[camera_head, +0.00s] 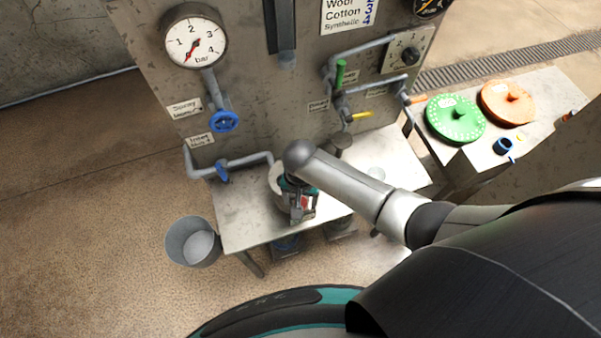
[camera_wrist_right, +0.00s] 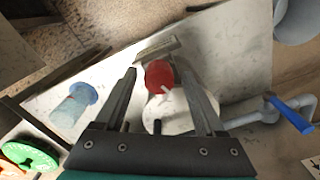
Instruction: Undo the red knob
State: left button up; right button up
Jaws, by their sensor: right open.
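The red knob (camera_wrist_right: 158,75) shows in the right wrist view, on top of a round white part (camera_wrist_right: 168,115), with a small pale lever or pin beside it. A flat grey metal piece (camera_wrist_right: 157,50) lies just beyond the knob. My right gripper (camera_wrist_right: 157,67) is open, with one finger on each side of the knob in this view. I cannot tell whether the fingers touch it or are still above it. In the head view my right gripper (camera_head: 301,212) points down over the metal bench and hides most of the knob. My left gripper is not in view.
The metal bench (camera_head: 235,222) stands against a panel with a pressure gauge (camera_head: 194,42), pipes and a blue valve wheel (camera_head: 224,121). A grey bucket (camera_head: 192,243) stands on the floor at left. A side table holds green (camera_head: 455,118) and orange (camera_head: 507,102) discs.

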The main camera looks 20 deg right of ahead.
jog(key=n+b, duration=0.3)
jog(key=b, duration=0.1)
jog(key=shift+f+n, duration=0.2)
jog(key=shift+n, duration=0.2)
pick_arm(q)
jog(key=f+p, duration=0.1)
jog(key=p, duration=0.2)
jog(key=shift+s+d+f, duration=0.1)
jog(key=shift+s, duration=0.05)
pick_arm(e)
notch_tip(320, 180, up, 16)
jog(key=shift+f, duration=0.15)
